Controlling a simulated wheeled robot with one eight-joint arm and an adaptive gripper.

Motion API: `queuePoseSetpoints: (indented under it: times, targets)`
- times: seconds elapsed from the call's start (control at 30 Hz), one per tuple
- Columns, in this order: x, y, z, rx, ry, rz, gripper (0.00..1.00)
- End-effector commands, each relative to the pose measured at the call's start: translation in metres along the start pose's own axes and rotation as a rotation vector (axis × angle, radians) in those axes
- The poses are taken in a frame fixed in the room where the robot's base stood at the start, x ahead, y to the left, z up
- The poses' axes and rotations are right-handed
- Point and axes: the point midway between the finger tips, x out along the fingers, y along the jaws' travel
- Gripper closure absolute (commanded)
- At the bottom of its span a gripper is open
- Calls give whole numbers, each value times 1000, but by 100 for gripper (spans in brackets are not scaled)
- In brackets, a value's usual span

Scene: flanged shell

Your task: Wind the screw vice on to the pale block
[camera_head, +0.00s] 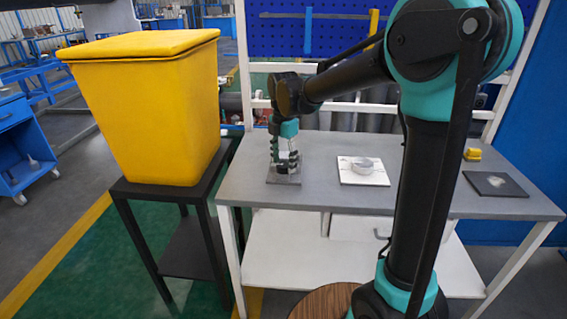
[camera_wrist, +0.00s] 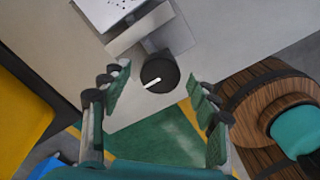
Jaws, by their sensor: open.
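My gripper (camera_wrist: 160,86) is open, its fingers spread wide to either side in the wrist view. The vice's dark round knob (camera_wrist: 158,74) has a white line across it and shows between the fingertips, with a gap on both sides. Behind the knob are the vice's grey metal parts (camera_wrist: 168,40) and a pale bar (camera_wrist: 140,30); whether that bar is the pale block or a jaw I cannot tell. In the head view my gripper (camera_head: 286,157) points down over the vice's grey base plate (camera_head: 284,179) and hides most of the vice.
A white plate with a round grey part (camera_head: 363,168) lies to the right on the grey table (camera_head: 325,190). Farther right are a dark plate (camera_head: 496,184) and a small yellow object (camera_head: 473,154). A tall yellow bin (camera_head: 150,110) stands on a black stand left of the table.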

Motion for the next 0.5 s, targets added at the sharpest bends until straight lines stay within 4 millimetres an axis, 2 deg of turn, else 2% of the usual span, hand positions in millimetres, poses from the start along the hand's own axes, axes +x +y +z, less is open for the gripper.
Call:
queuePoseSetpoints:
  times: [0.13,0.37,0.4,0.5]
  targets:
    - [7,0,0,0,0,0,39]
    - [8,0,0,0,0,0,39]
    - [7,0,0,0,0,0,41]
    - [7,0,0,0,0,0,53]
